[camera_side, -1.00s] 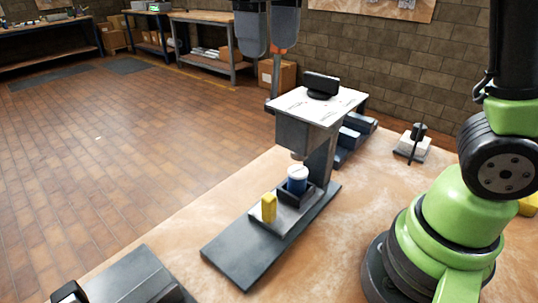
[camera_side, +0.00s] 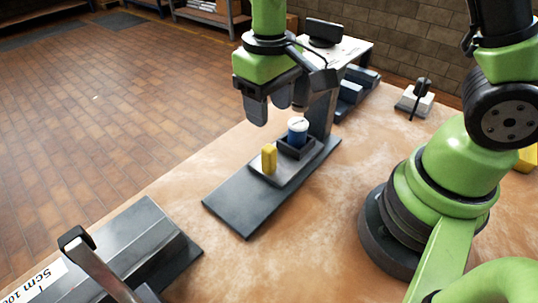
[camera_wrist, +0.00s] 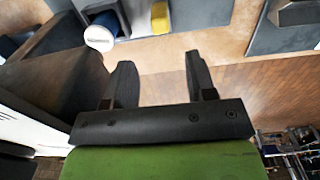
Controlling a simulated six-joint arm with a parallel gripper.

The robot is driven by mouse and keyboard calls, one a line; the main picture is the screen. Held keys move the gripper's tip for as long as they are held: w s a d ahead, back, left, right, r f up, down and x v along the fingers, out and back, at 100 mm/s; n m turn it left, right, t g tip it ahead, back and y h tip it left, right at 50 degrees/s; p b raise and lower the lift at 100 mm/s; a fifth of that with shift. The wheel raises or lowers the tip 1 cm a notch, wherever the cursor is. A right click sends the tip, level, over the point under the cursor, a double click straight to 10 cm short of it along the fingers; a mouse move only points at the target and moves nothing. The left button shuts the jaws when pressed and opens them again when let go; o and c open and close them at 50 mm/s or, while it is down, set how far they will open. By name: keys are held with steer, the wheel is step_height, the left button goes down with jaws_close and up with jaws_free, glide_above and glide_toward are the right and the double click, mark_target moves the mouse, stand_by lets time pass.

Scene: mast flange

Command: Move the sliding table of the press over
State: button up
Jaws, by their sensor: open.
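The press (camera_side: 323,112) stands on a dark base plate (camera_side: 240,205) on the bench. Its grey sliding table (camera_side: 284,172) lies on that plate. A yellow upright handle (camera_side: 269,158) stands on the table's front part, and a blue cup with a white top (camera_side: 298,131) sits in a dark holder behind it. My gripper (camera_side: 275,110) is open and empty, above and to the left of the cup, partly in front of the press head. In the wrist view the open fingers (camera_wrist: 160,82) point toward the yellow handle (camera_wrist: 159,17) and the white cup top (camera_wrist: 99,38), apart from both.
A grey machine with a lever (camera_side: 110,260) is at the front left of the bench. The bench between the press and my base is clear.

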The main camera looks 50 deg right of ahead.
mark_target(268, 148)
step_height(268, 148, down, 12)
steer(key=shift+f, duration=0.1)
stand_by(0.4)
jaws_close()
steer(key=shift+a, duration=0.1)
